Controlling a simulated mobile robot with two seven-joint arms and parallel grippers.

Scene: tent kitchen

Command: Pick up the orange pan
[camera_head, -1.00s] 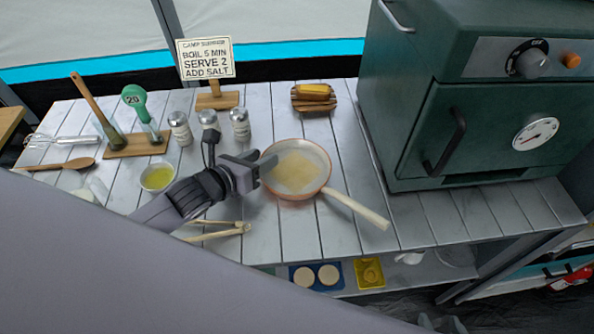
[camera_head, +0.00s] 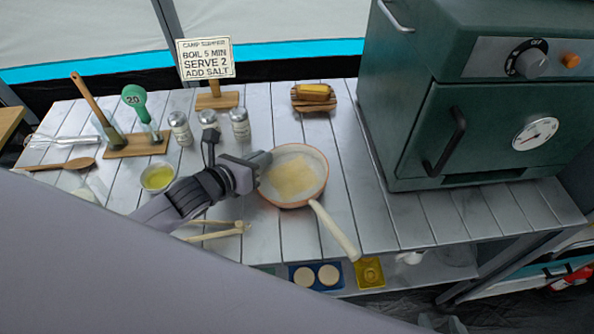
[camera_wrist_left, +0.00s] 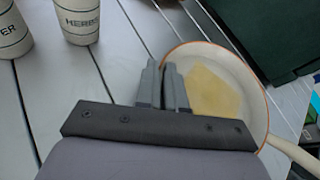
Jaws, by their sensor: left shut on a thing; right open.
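The orange pan (camera_head: 312,197) has an orange outside, a cream inside and a pale handle (camera_head: 335,231) pointing to the lower right. It is on or just above the grey plank table; I cannot tell which. A flat yellowish piece (camera_head: 293,180) lies in it. My left gripper (camera_head: 264,160) is shut on the pan's left rim. The wrist view shows its fingers (camera_wrist_left: 163,82) close together at the edge of the pan (camera_wrist_left: 250,75). My right gripper (camera_head: 441,324) shows only partly at the bottom edge, open and away from the pan.
A green oven (camera_head: 400,120) stands right of the pan. Shakers (camera_head: 239,125), a bowl of yellow liquid (camera_head: 157,178), wooden tongs (camera_head: 215,232) and a sign (camera_head: 206,60) are to the left. A hot dog on a stand (camera_head: 313,94) is behind. Trays (camera_head: 370,273) sit on the lower shelf.

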